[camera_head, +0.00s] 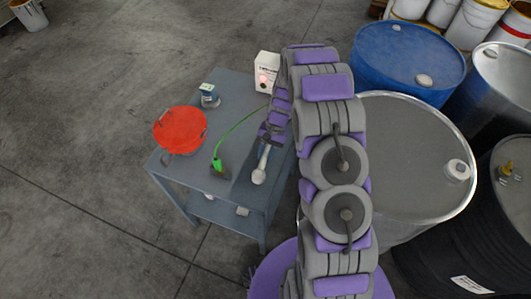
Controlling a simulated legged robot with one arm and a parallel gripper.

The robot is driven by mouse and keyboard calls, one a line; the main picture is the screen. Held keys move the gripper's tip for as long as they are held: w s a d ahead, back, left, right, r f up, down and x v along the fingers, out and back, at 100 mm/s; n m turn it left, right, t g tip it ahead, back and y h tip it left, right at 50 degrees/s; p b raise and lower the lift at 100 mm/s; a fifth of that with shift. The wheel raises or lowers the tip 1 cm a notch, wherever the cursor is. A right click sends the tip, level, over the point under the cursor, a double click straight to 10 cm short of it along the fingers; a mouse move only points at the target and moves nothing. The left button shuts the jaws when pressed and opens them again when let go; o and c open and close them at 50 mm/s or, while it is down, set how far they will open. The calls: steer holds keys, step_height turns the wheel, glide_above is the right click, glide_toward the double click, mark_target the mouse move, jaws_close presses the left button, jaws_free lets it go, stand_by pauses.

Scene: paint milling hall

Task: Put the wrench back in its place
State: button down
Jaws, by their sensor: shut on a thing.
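My gripper (268,138) is over the right part of a grey-blue table (231,90) and points down at it. It is shut on a slim grey tool, which looks like the wrench (260,171); its pale rounded end sticks out toward the front edge of the table. The jaws and my arm hide the other end of it. I cannot tell whether the wrench touches the tabletop or hangs just above it. No marked place for the wrench is clear to see.
On the table are a red bowl-like container (180,129), a small jar (209,97), a green clamp (218,168) with a green cable, and a white box (266,73) with a red light. A blue drum (405,58) and grey drum (410,140) stand right.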

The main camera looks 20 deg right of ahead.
steer(key=shift+f, duration=0.75)
stand_by(0.9)
steer(key=c, duration=0.8)
jaws_free()
steer(key=shift+f, duration=0.1)
steer(key=p+v, duration=0.3)
steer(key=v, duration=1.4)
steer(key=shift+d, duration=0.1)
steer(key=shift+r, duration=0.3)
